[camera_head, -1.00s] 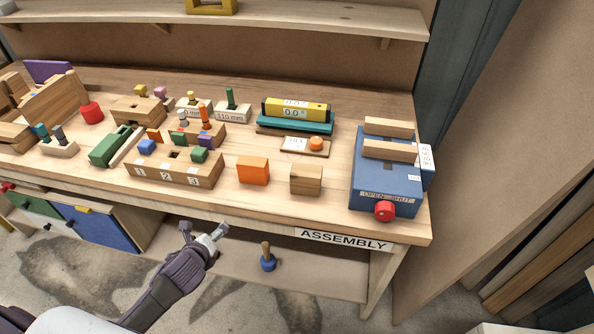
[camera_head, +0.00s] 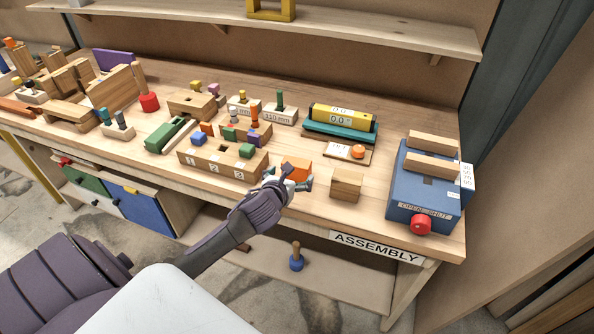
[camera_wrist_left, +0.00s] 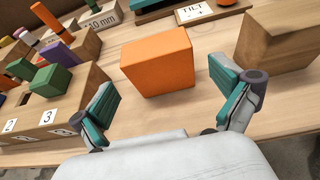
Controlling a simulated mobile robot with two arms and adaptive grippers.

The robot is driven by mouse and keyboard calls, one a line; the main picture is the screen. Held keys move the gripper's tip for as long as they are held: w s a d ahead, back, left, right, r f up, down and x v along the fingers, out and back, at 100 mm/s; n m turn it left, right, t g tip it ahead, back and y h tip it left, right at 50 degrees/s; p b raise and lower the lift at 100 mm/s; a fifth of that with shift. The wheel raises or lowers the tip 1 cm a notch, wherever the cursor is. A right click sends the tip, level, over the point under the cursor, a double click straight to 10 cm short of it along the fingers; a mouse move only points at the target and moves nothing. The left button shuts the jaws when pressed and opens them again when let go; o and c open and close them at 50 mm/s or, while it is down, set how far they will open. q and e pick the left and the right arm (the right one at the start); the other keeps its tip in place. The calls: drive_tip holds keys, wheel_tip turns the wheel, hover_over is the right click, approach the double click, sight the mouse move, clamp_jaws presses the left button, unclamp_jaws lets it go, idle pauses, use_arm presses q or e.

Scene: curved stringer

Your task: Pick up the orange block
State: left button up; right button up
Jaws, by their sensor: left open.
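The orange block (camera_head: 297,168) stands on the workbench top near its front edge, between the numbered wooden block and a plain wooden block. My left gripper (camera_head: 288,181) is in front of it and hides its lower part in the head view. In the left wrist view the orange block (camera_wrist_left: 157,62) is whole and upright, just beyond and between the spread teal-padded fingers of my left gripper (camera_wrist_left: 166,100). The left gripper is open and empty, and no finger visibly touches the block. My right gripper is not seen.
The plain wooden block (camera_head: 346,184) stands close on the right; the wooden block numbered 1, 2, 3 (camera_head: 222,166) is close on the left. A blue box with a red knob (camera_head: 424,197) stands farther right. A TILT board (camera_head: 346,152) lies behind. A bare strip of bench surrounds the orange block.

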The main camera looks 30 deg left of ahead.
sight(294, 172)
use_arm(q)
drive_tip(key=x, duration=0.5)
drive_tip(key=shift+w+f+p, duration=0.1)
drive_tip(key=shift+f+p, duration=0.15)
drive_tip(key=shift+p, duration=0.1)
drive_tip(key=c, duration=1.1)
drive_tip(key=shift+o, duration=0.2)
